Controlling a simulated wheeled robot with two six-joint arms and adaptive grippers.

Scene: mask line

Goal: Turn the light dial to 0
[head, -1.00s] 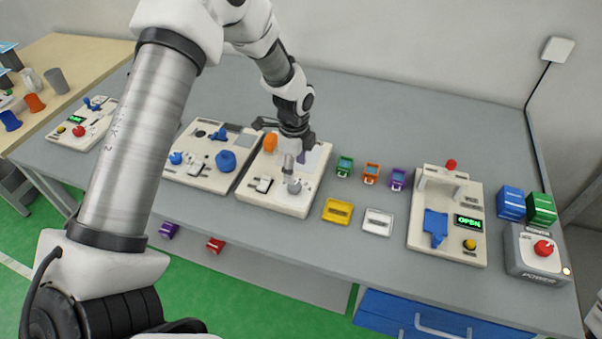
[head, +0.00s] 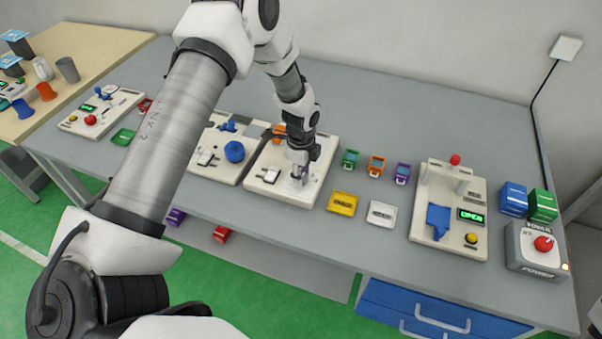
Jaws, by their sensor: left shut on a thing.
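A beige panel (head: 266,188) on the grey table carries a white switch (head: 270,175), an orange part (head: 279,130) and a small grey dial (head: 298,182) near its front right. My left gripper (head: 300,170) points down at this dial from above. Its fingers are closed around the dial's top and hide much of it. I cannot read any marks or pointer on the dial. My right gripper is not in view.
Another panel with a blue knob (head: 234,151) stands just to the left. Small coloured blocks and a yellow tray (head: 342,204) lie to the right. Further right are a panel with a lit OPEN display (head: 471,216) and a grey power box (head: 531,257).

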